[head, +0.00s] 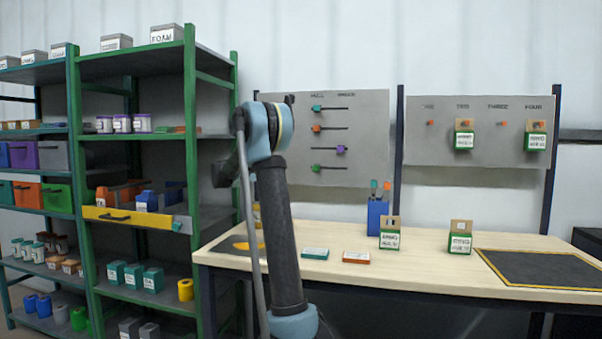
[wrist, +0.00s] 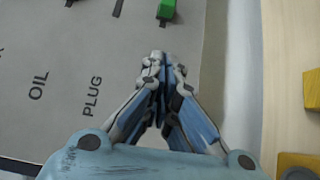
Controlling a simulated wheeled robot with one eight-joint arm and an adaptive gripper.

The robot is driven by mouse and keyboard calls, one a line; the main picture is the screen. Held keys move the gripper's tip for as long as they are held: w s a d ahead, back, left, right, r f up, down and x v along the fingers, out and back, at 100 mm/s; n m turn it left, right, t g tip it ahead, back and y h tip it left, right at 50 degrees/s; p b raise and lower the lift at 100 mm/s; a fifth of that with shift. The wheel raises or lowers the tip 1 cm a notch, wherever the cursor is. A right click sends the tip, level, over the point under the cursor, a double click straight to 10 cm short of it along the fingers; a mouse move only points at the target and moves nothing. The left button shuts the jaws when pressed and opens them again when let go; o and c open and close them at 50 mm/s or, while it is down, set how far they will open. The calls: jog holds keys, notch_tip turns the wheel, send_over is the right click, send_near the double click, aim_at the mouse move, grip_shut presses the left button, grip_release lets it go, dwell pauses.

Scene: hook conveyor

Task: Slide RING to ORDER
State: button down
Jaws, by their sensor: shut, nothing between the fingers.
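The grey slider board (head: 365,110) hangs on the wall, with several slots and coloured sliders. The teal (head: 317,108), orange (head: 317,128) and green (head: 316,168) sliders sit at the left of their slots. The purple slider (head: 341,148) sits at the right. The column headings are too small to read surely. RING's label is not readable. In the wrist view, my gripper (wrist: 163,62) is shut and empty over the board, beside the PLUG label. The green slider (wrist: 167,10) is beyond the fingertips and apart from them. My arm hides the gripper in the head view.
A wooden bench (head: 430,277) stands below the board, bearing a blue holder (head: 377,217), green-and-tan boxes (head: 460,240) and flat teal (head: 315,254) and orange (head: 356,257) blocks. A second pegboard (head: 480,150) is at right. Green shelving (head: 190,100) is close on the left.

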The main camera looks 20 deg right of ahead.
aim_at(316, 168)
jog(key=d, duration=0.3)
jog(key=w+d, duration=0.1)
jog(key=d, duration=0.5)
jog(key=shift+w+d, duration=0.15)
jog(key=shift+w, duration=0.15)
jog(key=d, duration=0.1)
jog(key=s+d, duration=0.1)
jog(key=d, duration=0.1)
jog(key=shift+s, duration=0.2)
jog(key=shift+s+d, duration=0.3)
jog(key=shift+d, duration=0.2)
jog(key=s+d, duration=0.2)
jog(key=d, duration=0.1)
jog(key=s+d, duration=0.2)
jog(key=d, duration=0.1)
jog(key=s+d, duration=0.2)
jog(key=d, duration=0.1)
jog(key=shift+s+d, duration=0.3)
jog(key=shift+w, duration=0.1)
